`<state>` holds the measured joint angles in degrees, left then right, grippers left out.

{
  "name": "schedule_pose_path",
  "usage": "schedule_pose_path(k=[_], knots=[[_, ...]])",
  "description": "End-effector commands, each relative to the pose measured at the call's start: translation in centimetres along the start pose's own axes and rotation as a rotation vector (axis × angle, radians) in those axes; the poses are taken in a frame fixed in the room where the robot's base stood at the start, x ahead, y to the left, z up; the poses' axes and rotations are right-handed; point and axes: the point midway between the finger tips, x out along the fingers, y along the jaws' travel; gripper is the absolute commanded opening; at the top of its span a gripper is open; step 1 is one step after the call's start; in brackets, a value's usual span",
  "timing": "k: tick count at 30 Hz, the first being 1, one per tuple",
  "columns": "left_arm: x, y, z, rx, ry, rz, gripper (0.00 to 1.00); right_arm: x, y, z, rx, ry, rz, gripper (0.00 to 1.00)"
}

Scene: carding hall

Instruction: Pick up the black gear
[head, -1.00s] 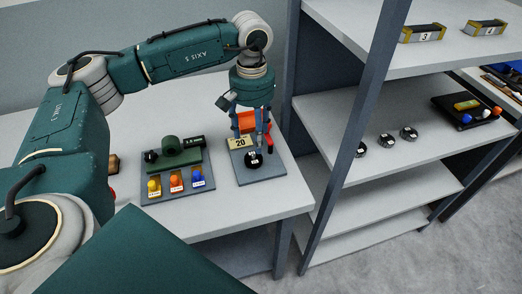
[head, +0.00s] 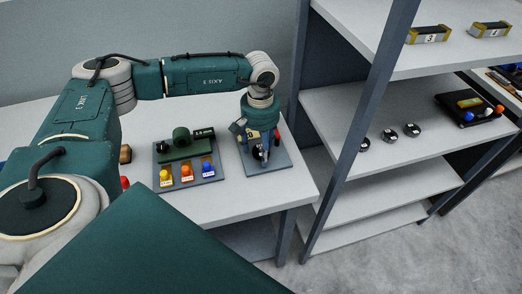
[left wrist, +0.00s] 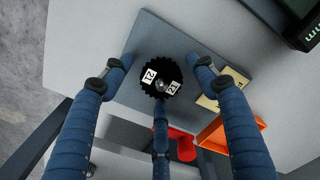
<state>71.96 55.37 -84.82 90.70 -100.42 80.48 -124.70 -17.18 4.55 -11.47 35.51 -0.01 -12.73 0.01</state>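The black gear (left wrist: 161,68) has a toothed rim, a small hub and white number labels, and lies on a grey plate (left wrist: 130,90) on the table. In the head view the gear (head: 257,154) is partly hidden behind my fingers. My left gripper (head: 264,151) points down over it. In the left wrist view the gripper (left wrist: 163,72) is open, with blue fingers spread either side of the gear and a third finger below it. The side fingers look clear of the gear; I cannot tell whether the third touches it. My right gripper is not in view.
A red-orange holder (left wrist: 218,132) and a number card (left wrist: 208,102) stand beside the gear. Left of the plate is a board (head: 200,178) with yellow, orange and blue pieces and a green cylinder. A shelf (head: 330,110) with dark posts stands close on the right.

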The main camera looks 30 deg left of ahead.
Motion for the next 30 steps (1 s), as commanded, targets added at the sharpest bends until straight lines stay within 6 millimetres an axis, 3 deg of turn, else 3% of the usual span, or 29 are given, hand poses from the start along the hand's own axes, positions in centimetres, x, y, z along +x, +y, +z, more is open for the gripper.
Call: schedule_pose_path(k=[1, 7, 16, 22, 28, 30], knots=[[0.0, 0.0, 0.0, 0.000, 0.000, 0.000, 0.47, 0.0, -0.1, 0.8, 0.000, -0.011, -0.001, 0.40], [0.0, 0.0, 0.0, 0.000, -0.001, 0.000, 0.08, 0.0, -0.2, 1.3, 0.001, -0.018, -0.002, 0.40], [0.0, 0.0, 0.1, 0.000, -0.002, -0.001, 0.07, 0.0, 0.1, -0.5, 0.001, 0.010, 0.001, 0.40], [-0.5, 0.0, 0.1, -0.001, -0.002, 0.000, 0.07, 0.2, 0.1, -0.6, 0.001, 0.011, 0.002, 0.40], [-2.9, 0.0, 0.0, -0.001, 0.001, 0.000, 0.07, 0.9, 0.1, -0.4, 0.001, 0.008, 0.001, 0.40], [-4.2, 0.0, 0.0, 0.000, 0.000, 0.001, 0.00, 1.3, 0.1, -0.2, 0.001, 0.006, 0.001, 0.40]])
